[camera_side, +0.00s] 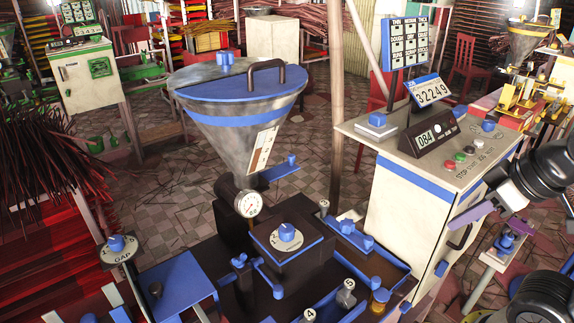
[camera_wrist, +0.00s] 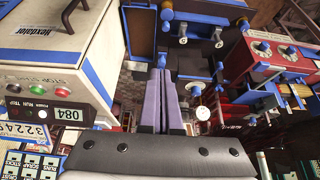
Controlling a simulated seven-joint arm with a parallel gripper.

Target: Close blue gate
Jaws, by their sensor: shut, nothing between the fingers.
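The blue gate looks like the flat blue plate (camera_side: 279,173) with a small upright knob. It sticks out to the right from under the grey cone hopper (camera_side: 235,125), above the dark extruder body. I cannot tell how far into the neck it reaches, and I cannot single it out in the wrist view. My gripper (camera_side: 456,222), with purple fingers, is at the right by the white control cabinet, well apart from the plate. In the wrist view my gripper (camera_wrist: 160,72) has its fingers together, with nothing between them.
The white cabinet (camera_side: 405,205) with buttons and a counter display (camera_side: 436,138) stands between my gripper and the hopper. A pressure gauge (camera_side: 248,204) and a dial box (camera_side: 287,235) sit below the hopper. A thin pole (camera_side: 336,100) rises behind. Open air lies above the extruder bed.

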